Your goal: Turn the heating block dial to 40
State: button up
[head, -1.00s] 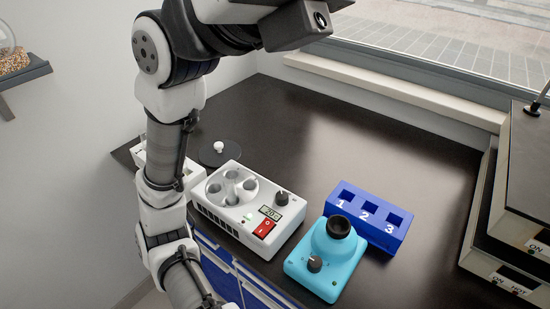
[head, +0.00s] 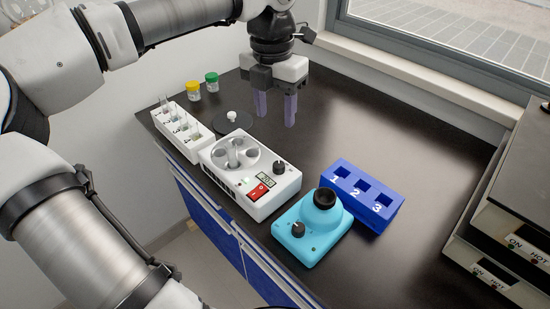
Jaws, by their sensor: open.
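The heating block (head: 232,182) is a white box on the dark bench with a round set of wells on top. Its black dial (head: 279,168) sits at the right end, beside a small display (head: 265,180) and a red switch (head: 258,191). The display digits are too small to read surely. My gripper (head: 276,117) is open and empty, its purple fingers pointing down. It appears above the bench, behind the dial and apart from it. The dial is in clear view.
A cyan device (head: 318,240) with a black cup and knob stands in front right. A blue numbered rack (head: 388,218) is behind it. A white tube rack (head: 199,146), a black disc lid (head: 245,123), a yellow-capped jar (head: 193,90) and a green-capped jar (head: 212,82) are at left.

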aim_at(279, 164)
jog(key=f, duration=0.4)
jog(key=f+p, duration=0.1)
jog(key=f, duration=0.8)
jog(key=shift+s+d+f, duration=0.2)
jog(key=shift+d+f, duration=0.1)
jog(key=shift+d, duration=0.05)
jog(key=c, duration=1)
